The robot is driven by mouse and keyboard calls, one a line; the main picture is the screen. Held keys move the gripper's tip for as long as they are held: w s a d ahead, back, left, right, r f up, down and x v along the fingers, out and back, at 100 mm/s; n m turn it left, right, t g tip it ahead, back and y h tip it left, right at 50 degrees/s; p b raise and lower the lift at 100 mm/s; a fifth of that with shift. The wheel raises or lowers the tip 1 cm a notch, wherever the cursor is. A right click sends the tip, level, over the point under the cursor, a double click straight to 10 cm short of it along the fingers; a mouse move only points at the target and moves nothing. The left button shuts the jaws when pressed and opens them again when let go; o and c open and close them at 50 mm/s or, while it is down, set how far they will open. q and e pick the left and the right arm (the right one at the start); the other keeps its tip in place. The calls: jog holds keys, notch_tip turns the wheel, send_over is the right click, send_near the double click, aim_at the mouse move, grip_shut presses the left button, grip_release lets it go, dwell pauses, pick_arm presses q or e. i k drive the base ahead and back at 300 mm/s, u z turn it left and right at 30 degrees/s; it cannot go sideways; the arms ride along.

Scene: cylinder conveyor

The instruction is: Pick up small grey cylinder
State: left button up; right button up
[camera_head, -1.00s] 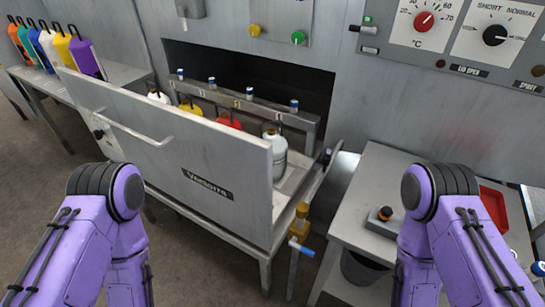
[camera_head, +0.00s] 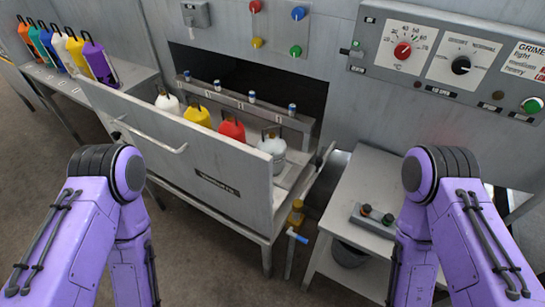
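A small light grey cylinder (camera_head: 273,147) with a dark handle stands at the right end of a row inside the machine's loading bay. A red cylinder (camera_head: 232,130), a yellow one (camera_head: 197,116) and a white one (camera_head: 167,103) stand to its left. The bay's front panel (camera_head: 190,150) hides their lower parts, though the grey one shows past the panel's right end. Only my purple arms show, at the lower left and lower right, well in front of the row. Neither gripper can be seen.
A blue-handled valve (camera_head: 297,236) juts out near the bay's right corner. A grey table (camera_head: 350,195) on the right holds a small box with knobs (camera_head: 372,219). A control panel (camera_head: 450,60) is above.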

aim_at(271, 144)
jog(key=k, duration=0.35)
jog(key=u, duration=1.1)
jog(key=i, duration=1)
jog(key=z, duration=1.25)
